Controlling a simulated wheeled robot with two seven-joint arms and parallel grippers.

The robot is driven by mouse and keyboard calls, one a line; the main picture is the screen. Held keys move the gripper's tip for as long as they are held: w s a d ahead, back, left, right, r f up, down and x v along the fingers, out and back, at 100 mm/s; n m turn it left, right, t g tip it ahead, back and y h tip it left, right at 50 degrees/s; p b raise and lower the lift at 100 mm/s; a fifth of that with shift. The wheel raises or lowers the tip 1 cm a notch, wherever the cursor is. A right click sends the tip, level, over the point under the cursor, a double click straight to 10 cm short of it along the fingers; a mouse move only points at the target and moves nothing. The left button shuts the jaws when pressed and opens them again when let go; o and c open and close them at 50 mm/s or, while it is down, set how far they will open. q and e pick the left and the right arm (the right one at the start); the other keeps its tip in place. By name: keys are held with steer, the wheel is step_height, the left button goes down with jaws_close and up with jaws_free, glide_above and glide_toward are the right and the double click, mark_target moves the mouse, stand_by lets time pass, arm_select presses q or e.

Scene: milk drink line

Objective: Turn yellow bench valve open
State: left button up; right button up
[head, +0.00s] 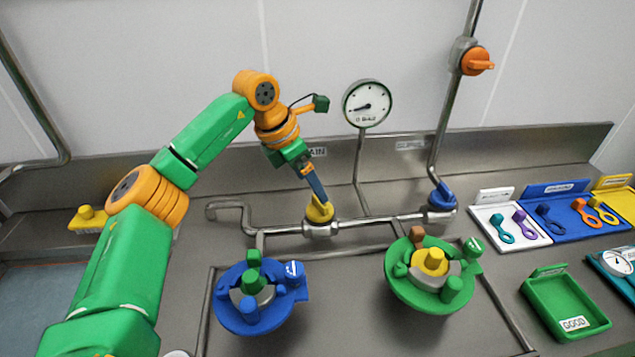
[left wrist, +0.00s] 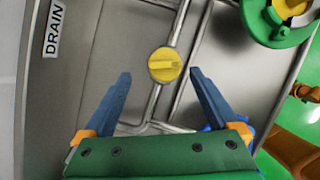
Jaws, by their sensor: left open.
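The yellow bench valve (head: 319,209) sits on the horizontal pipe at the back of the bench, near the drain label. In the left wrist view its round yellow knob (left wrist: 165,65) lies ahead of the fingertips, between their lines, with a raised bar across it. My left gripper (head: 323,200) comes down over the valve from above; it also shows in the left wrist view (left wrist: 160,75) with its two blue fingers spread and nothing between them. In the head view the fingers overlap part of the knob; whether they touch it I cannot tell. My right gripper is not in view.
A blue valve (head: 442,196) is farther right on the pipe, and an orange valve (head: 476,61) is on the upright pipe. A gauge (head: 367,103) stands behind. Blue (head: 232,318) and green (head: 420,297) round fixtures stand in front. A green tray (head: 549,292) lies right.

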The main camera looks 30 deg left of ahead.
mark_target(317, 201)
arm_select(q)
steer(key=shift+s+d+f+p, duration=0.1)
steer(key=shift+d+f+p, duration=0.1)
steer(key=shift+d+f, duration=0.35)
steer(key=shift+d+f+p, duration=0.15)
steer(key=shift+d+f, duration=0.05)
steer(key=shift+f, duration=0.5)
steer(key=shift+x, duration=1.1)
steer(key=shift+w+a+f, duration=0.2)
steer(key=shift+w+a, duration=0.05)
steer(key=shift+w, duration=0.1)
steer(key=shift+s+r, duration=0.1)
steer(key=shift+s, duration=0.05)
steer(key=c, duration=1.4)
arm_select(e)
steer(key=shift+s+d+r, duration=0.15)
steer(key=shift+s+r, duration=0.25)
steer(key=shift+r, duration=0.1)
